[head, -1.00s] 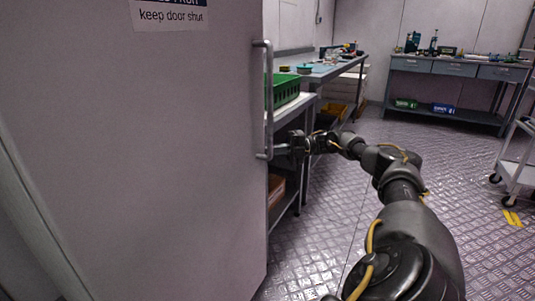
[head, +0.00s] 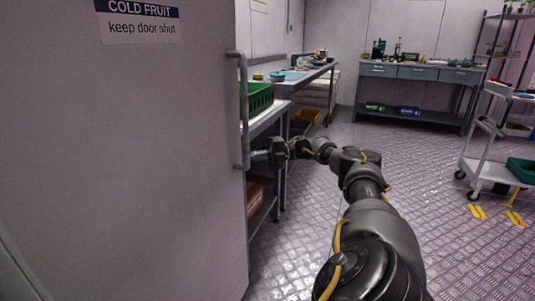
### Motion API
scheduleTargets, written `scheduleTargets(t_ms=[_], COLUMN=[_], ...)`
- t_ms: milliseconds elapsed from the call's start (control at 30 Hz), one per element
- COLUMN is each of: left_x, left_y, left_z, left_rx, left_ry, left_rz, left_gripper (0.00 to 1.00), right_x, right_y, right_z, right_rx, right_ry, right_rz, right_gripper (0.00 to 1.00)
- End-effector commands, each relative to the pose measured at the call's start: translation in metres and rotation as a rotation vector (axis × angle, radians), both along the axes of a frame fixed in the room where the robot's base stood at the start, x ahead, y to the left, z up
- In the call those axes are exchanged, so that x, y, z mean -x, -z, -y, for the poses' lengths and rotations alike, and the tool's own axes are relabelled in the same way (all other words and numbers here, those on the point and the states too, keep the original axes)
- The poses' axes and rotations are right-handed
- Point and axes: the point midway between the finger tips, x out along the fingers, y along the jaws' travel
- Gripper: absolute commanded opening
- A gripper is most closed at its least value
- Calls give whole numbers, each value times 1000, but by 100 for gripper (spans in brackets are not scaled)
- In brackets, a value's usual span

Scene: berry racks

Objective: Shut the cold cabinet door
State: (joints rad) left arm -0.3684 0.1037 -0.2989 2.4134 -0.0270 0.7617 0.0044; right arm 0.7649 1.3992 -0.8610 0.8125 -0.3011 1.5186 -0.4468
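The cold cabinet door (head: 130,160) is a large pale grey panel filling the left of the head view. A sign (head: 140,22) on it reads "COLD FRUIT keep door shut". Its free right edge has a vertical bar handle (head: 243,110). Room shows beyond that edge; the cabinet's inside is out of sight. My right gripper (head: 252,159) is at the lower end of the handle, its fingertips against or very near the bar. The fingers overlap in this view, so their grip on the bar is unclear. My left gripper is out of view.
A workbench (head: 268,117) with a green crate (head: 258,97) stands just behind the door edge. Another bench (head: 420,72) is along the back wall. A white cart (head: 490,172) stands at the right. The patterned floor (head: 440,250) between is clear.

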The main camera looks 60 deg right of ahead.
Motion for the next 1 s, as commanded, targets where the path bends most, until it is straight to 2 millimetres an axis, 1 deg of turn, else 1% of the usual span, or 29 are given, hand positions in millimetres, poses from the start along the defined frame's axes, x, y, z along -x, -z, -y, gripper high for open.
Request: scheduleTargets(t_ms=[33, 100, 200, 333, 500, 1000], left_x=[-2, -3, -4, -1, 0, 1], left_y=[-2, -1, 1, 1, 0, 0], left_z=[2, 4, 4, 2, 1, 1], left_rx=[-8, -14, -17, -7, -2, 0], left_ry=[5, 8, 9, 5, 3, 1], left_rz=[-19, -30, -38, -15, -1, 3], left_gripper=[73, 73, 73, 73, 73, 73], right_x=[9, 17, 26, 33, 38, 39], right_y=[-1, -1, 0, 0, -1, -1], right_z=[12, 25, 37, 47, 53, 54], right_rx=[3, 1, 3, 1, 4, 5], right_ry=[9, 14, 14, 15, 14, 12], right_rz=[-3, 3, 5, 8, 6, 5], right_gripper=[0, 0, 0, 0, 0, 0])
